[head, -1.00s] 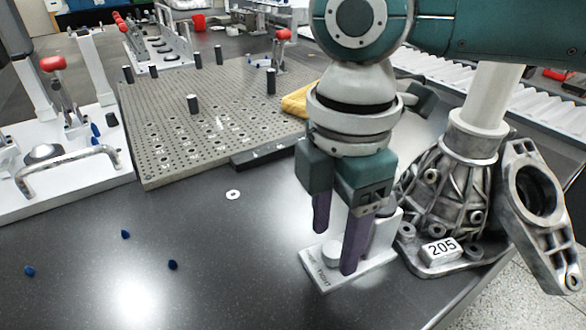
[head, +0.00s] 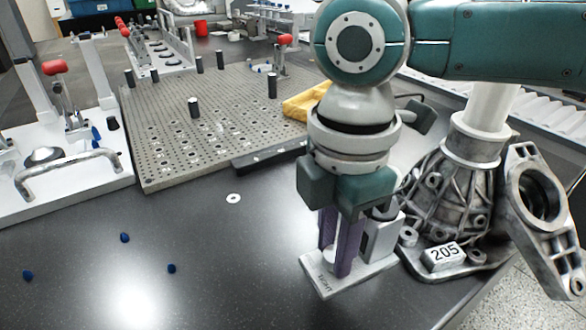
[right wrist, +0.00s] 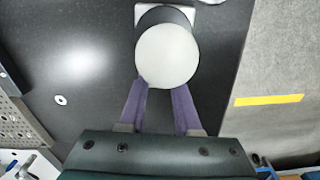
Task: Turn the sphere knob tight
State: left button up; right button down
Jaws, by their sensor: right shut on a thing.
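A small pale fixture with a flat lettered base plate (head: 345,279) stands near the front edge of the dark table. A low pale round knob (head: 329,257) sits on the plate, partly covered by my purple fingers. My right gripper (head: 337,262) points down and is shut on the knob. A grey block (head: 381,240) rises from the plate just right of the fingers. In the right wrist view, a large pale round top with a dark side (right wrist: 167,56) overlaps the fingertips, so the grip itself is hidden there. My left gripper is not in view.
A ribbed metal casting (head: 445,200) marked 205 stands close on the right. A perforated plate (head: 215,120) with dark posts and a yellow cloth (head: 305,101) lie behind. A white fixture with a handle (head: 70,170) is at left. Blue bits dot the clear front-left table.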

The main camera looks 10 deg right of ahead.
pick_arm(q)
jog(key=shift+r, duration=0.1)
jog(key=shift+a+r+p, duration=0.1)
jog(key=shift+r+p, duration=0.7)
jog(key=shift+p, duration=0.1)
pick_arm(e)
jog(key=shift+r+m, duration=0.2)
jog(key=shift+m, duration=0.3)
pick_arm(q)
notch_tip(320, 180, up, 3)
jog(key=p, duration=0.2)
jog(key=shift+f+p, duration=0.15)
jog(key=shift+p, duration=0.2)
pick_arm(e)
jog(key=shift+r+m, duration=0.1)
jog(key=shift+m, duration=0.9)
jog(key=shift+m+p, duration=1)
jog(key=shift+m, duration=0.1)
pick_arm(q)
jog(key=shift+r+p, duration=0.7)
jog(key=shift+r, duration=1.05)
pick_arm(e)
jog(key=shift+f+m, duration=0.2)
jog(key=shift+m, duration=0.9)
jog(key=shift+f, duration=0.1)
jog(key=c, duration=0.6)
grip_release()
